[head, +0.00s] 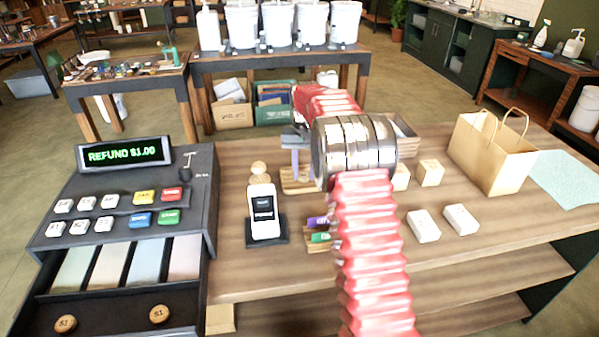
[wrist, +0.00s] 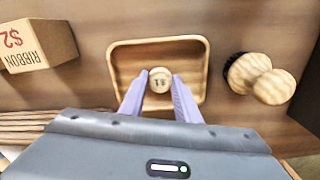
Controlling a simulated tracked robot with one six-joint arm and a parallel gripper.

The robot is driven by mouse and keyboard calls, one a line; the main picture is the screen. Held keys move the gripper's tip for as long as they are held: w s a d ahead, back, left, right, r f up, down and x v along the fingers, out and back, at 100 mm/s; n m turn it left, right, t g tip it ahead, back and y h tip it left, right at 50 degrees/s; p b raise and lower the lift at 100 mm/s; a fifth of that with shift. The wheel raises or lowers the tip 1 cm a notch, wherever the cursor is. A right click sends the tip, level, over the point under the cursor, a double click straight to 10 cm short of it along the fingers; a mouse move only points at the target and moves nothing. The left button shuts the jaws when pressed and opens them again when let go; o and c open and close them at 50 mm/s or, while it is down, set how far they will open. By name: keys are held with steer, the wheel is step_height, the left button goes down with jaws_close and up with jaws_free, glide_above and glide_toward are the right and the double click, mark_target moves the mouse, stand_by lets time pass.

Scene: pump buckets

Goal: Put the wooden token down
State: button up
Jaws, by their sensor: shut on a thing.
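The round wooden token (wrist: 160,74), marked $1, is between the two lavender fingers of my gripper (wrist: 161,84) in the wrist view. The fingers are shut on it. It is over the inside of a shallow wooden tray (wrist: 204,55), and I cannot tell whether it touches the tray floor. In the head view my gripper (head: 296,168) points down at the tray (head: 288,186) on the counter, partly behind my red arm. The token is not discernible there.
A wooden-knobbed brush (wrist: 262,80) stands right of the tray, and a RIBBON $2 box (wrist: 36,46) lies left. In the head view a card reader (head: 263,215) stands near the tray. The register (head: 125,215) reads REFUND $1.00; its open drawer (head: 110,312) holds two $1 tokens.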

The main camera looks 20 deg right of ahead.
mark_target(304, 175)
steer(key=o, duration=1)
step_height(304, 175, up, 12)
steer(key=shift+r, duration=0.1)
stand_by(0.7)
